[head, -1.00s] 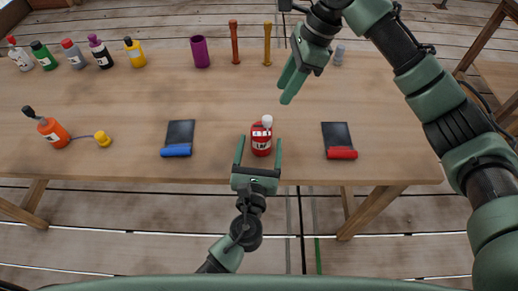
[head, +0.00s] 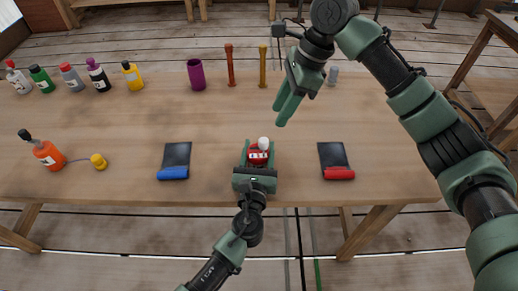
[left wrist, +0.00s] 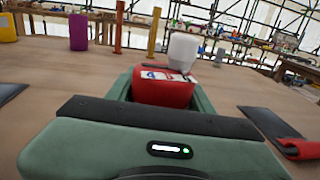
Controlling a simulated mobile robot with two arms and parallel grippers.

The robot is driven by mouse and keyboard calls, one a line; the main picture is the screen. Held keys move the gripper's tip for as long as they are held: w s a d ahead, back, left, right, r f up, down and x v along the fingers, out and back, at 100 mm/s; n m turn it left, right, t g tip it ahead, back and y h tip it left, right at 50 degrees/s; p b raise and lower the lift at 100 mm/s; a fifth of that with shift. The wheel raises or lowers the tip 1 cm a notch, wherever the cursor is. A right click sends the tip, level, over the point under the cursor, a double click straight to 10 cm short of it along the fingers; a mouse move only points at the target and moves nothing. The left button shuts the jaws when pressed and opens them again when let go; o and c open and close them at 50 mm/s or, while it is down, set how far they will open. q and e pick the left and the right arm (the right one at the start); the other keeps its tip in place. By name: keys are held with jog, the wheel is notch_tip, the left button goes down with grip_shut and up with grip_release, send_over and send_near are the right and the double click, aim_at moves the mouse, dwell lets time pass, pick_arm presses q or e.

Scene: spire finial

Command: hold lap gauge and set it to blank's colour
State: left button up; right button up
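A red bottle (head: 258,158) with a white cap and label stands upright near the table's front edge. My left gripper (head: 259,148) has a finger on each side of it and looks closed on its body. In the left wrist view the bottle (left wrist: 163,90) sits close between the green fingers. My right gripper (head: 288,103) hangs empty above the table, fingers pointing down; they overlap in this view, so their gap is unclear. I cannot tell which thing is the lap gauge or the blank.
Dark pads with a blue roll (head: 173,173) and a red roll (head: 339,173) flank the bottle. Several bottles, a purple cup (head: 196,74), a red peg (head: 229,65) and an ochre peg (head: 262,66) stand behind.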

jog(key=shift+s+a+f, duration=0.1)
jog(key=c, duration=0.7)
jog(key=s+a+f+y, duration=0.2)
jog(key=a, duration=0.1)
jog(key=shift+s+a+f+y, duration=0.1)
jog(key=shift+s+f+y, duration=0.2)
jog(key=shift+f, duration=0.05)
grip_shut()
jog(key=m+t+y, duration=0.4)
jog(key=m+t, duration=0.5)
jog(key=t, duration=0.1)
send_near(264, 144)
jog(key=x, duration=0.6)
jog(key=shift+w+d+f, duration=0.25)
jog(key=shift+w+f, duration=0.15)
jog(key=shift+f, duration=0.05)
